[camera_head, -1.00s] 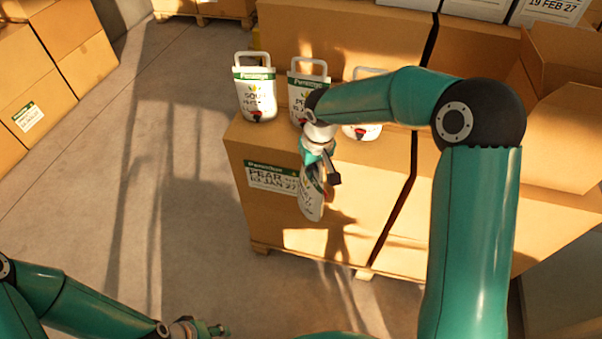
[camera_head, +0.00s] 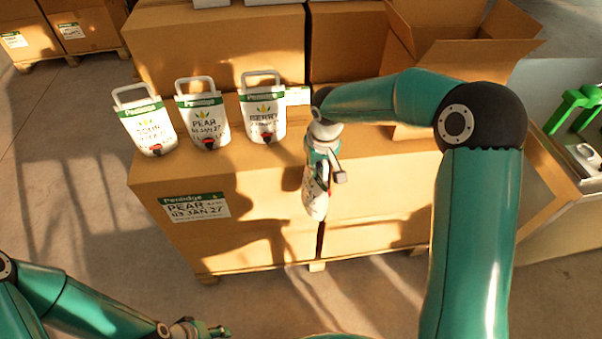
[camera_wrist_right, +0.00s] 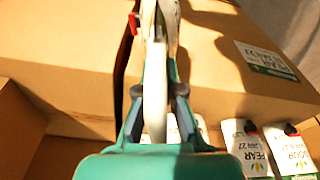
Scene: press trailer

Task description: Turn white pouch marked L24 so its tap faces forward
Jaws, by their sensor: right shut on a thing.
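My right gripper (camera_head: 322,165) is shut on a white pouch (camera_head: 314,197), which hangs below it in front of the cartons, seen nearly edge-on. In the right wrist view the gripper (camera_wrist_right: 157,100) is shut on the handle, and the pouch (camera_wrist_right: 165,15) has a red tap (camera_wrist_right: 134,23) on its left side. No L24 mark is readable. Three white pouches stand on the carton, red taps toward me: the left one (camera_head: 147,128), the PEAR one (camera_head: 203,122) and the BERRY one (camera_head: 263,118). My left gripper (camera_head: 212,329) is low at left, too small to judge.
The carton (camera_head: 260,235) under the pouches carries a PEAR label (camera_head: 197,207). Its top right of the BERRY pouch is partly bare. An open carton (camera_head: 450,50) and a bench with a green frame (camera_head: 570,105) stand at right. Floor at left is clear.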

